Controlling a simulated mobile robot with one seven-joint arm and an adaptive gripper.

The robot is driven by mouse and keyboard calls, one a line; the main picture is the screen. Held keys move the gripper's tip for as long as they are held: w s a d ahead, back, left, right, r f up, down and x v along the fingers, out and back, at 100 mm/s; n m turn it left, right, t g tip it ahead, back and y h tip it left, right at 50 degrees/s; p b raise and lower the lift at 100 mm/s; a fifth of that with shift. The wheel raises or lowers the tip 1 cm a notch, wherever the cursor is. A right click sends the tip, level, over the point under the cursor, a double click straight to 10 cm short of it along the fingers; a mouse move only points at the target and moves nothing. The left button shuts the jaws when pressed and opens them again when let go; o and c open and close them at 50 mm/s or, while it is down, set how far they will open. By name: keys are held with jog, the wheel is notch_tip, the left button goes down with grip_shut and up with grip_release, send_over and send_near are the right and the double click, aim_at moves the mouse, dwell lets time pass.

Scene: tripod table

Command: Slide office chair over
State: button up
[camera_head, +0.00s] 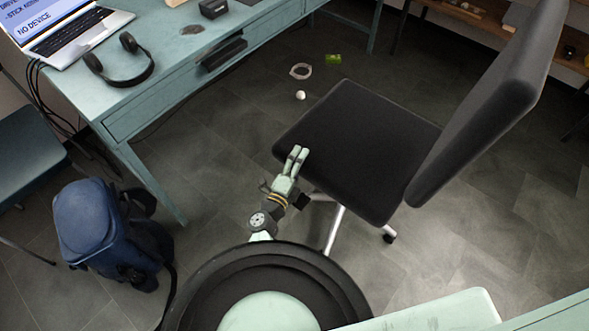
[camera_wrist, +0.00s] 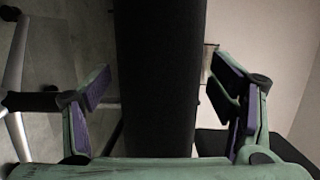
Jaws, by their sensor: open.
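The black office chair (camera_head: 360,140) stands right of centre in the head view, with its padded seat towards me and its tilted backrest (camera_head: 478,105) at the right. Part of its silver base and a caster show below the seat. My gripper (camera_head: 297,157) is at the seat's near left edge. In the wrist view my gripper (camera_wrist: 160,75) is open, with one finger on each side of the seat's dark edge (camera_wrist: 157,110). Gaps show between the fingers and the seat. A metal leg and caster show at the left there.
A teal desk (camera_head: 130,112) with a laptop (camera_head: 62,30) and headphones (camera_head: 122,62) is at the left. A blue backpack (camera_head: 95,225) stands on the floor near it. A white ball (camera_head: 300,95), a ring (camera_head: 300,71) and a green item (camera_head: 333,59) lie beyond the chair.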

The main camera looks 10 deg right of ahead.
jog(key=shift+x, duration=1.3)
jog(key=shift+c, duration=0.4)
jog(key=c, duration=1.7)
